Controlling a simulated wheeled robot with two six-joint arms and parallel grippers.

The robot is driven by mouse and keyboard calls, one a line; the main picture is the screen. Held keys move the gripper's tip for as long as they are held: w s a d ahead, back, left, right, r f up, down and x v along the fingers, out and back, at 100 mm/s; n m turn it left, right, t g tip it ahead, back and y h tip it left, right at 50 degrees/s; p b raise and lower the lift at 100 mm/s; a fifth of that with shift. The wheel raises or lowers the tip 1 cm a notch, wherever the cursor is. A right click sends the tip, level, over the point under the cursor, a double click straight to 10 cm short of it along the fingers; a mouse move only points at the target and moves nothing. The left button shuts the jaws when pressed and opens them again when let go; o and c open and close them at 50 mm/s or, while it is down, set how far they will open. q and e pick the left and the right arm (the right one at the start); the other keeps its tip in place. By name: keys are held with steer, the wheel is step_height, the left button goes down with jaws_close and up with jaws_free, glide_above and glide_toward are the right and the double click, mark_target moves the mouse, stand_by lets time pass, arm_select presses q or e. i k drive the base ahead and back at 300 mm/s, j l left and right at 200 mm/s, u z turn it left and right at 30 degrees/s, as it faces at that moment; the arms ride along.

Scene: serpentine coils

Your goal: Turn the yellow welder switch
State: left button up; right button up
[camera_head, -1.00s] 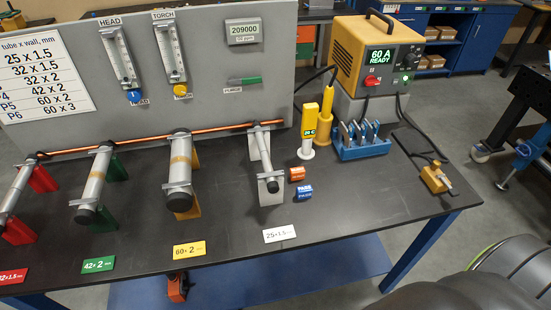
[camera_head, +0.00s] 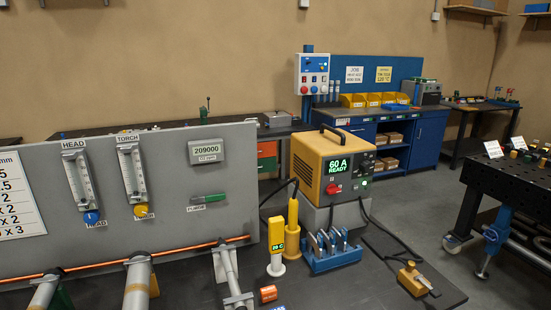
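The yellow welder (camera_head: 308,165) stands on a grey block on the table, right of the grey panel. Its lit display (camera_head: 339,167) reads "60 A READY" in green. A red switch (camera_head: 333,188) is low on its front face. A small green-lit control (camera_head: 365,183) and dark knobs sit to the right of it. Neither of my grippers is in this view, and nothing covers the welder's front.
A yellow-and-white tool (camera_head: 277,240) and a blue rack (camera_head: 333,259) stand in front of the welder. A brass-coloured clamp block (camera_head: 411,280) lies on the table at right, with black cables nearby. The grey panel (camera_head: 100,230) stands at left.

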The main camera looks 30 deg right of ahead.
mark_target(332, 188)
steer(key=l+z, duration=0.1)
steer(key=z, duration=1.25)
